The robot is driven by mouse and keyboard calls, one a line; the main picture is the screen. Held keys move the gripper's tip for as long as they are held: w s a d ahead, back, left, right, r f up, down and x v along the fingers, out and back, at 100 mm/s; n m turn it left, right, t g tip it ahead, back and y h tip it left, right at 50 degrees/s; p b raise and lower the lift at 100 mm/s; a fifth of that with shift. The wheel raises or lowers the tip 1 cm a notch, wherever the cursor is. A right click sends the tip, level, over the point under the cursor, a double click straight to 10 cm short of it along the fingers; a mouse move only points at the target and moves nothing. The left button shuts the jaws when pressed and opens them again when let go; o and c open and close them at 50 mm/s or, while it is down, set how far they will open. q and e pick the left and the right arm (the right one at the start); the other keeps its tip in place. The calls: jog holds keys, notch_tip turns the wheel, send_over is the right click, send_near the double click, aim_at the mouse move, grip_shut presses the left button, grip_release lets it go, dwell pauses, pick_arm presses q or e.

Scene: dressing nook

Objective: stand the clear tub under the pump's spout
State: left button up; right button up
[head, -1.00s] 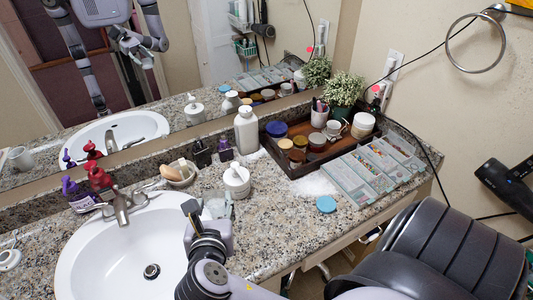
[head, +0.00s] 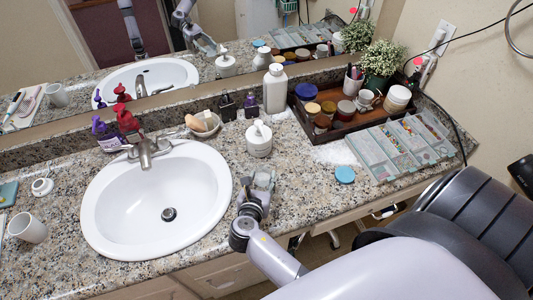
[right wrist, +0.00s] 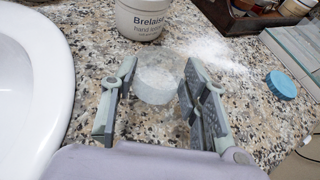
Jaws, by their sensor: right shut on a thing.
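The clear tub (right wrist: 156,84) is a low, see-through round cup standing on or just above the speckled counter. In the right wrist view it sits between the two fingers of my right gripper (right wrist: 156,100), which is shut on it. In the head view my right gripper (head: 262,182) is right of the basin and mostly hides the tub. The pump (head: 259,141) is a squat white jar with a white pump head. Its labelled lower body (right wrist: 143,18) shows close behind the tub, and the spout is outside the wrist view. My left gripper is not seen.
The sink (head: 125,210) lies left of the gripper. A blue round lid (head: 345,174) lies to the right, by white powder on the counter. A wooden tray (head: 313,130) of jars and grey boxes (head: 375,155) stand further right. A white bottle (head: 275,90) stands behind the pump.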

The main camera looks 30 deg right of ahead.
jog(key=b, duration=0.2)
send_over(266, 165)
jog(key=s+a, duration=0.1)
jog(key=s, duration=0.1)
jog(key=shift+a, duration=0.1)
jog(key=shift+f+b, duration=0.4)
jog(key=shift+f, duration=0.05)
notch_tip(266, 165, down, 3)
jog(key=b, duration=0.4)
jog(key=shift+r, duration=0.2)
jog(key=shift+f, duration=0.1)
jog(key=o, duration=0.9)
jog(key=shift+o, duration=0.9)
